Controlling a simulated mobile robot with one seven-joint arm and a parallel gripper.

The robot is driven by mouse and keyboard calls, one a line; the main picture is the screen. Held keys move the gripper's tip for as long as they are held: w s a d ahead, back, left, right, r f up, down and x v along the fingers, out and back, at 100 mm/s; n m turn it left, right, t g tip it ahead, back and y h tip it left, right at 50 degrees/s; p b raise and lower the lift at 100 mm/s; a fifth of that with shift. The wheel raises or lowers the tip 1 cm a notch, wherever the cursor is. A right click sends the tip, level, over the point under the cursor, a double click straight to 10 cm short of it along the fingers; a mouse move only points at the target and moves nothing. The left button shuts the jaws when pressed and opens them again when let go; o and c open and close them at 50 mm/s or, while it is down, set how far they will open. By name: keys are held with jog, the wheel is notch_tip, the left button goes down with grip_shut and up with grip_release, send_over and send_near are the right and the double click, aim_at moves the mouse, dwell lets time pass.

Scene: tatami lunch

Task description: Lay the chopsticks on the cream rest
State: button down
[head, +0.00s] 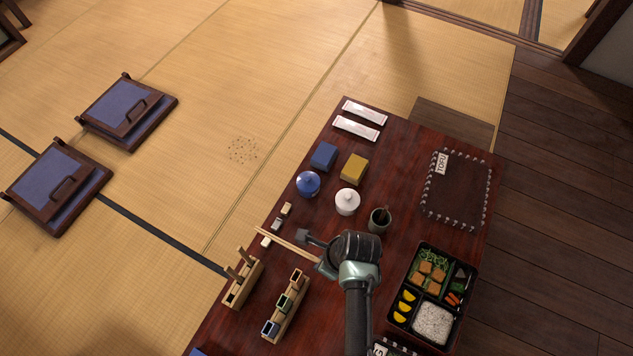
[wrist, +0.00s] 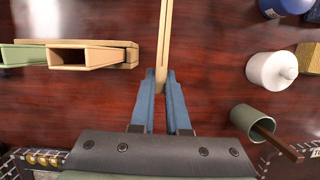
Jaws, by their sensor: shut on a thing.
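My gripper (head: 312,250) is shut on the pale wooden chopsticks (head: 283,241), above the dark red table. In the wrist view, my blue fingers (wrist: 162,82) close around the chopsticks (wrist: 164,35), which run away past the top edge. In the head view their far ends reach left, near a row of three small rests at the table's left edge. The nearest rest (head: 267,240) looks palest, likely the cream one, close to the chopsticks' far ends. The middle one (head: 277,224) looks greyish and the farthest one (head: 287,208) tan. I cannot tell whether the chopsticks touch a rest.
Two wooden holders (head: 243,284) (head: 286,306) stand at the near left. A blue jar (head: 308,184), white jar (head: 347,202) and dark cup (head: 380,220) stand beyond my gripper. A bento box (head: 410,327) lies right.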

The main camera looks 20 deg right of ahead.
jog(key=shift+f+b, duration=2.05)
jog(key=shift+b, duration=0.2)
jog(key=shift+f+b, duration=0.5)
jog(key=shift+f, duration=0.5)
jog(key=shift+c, duration=2.1)
grip_release()
jog(key=shift+o, duration=0.3)
jog(key=shift+r, duration=0.1)
notch_tip(320, 180, up, 7)
jog(key=p, duration=0.8)
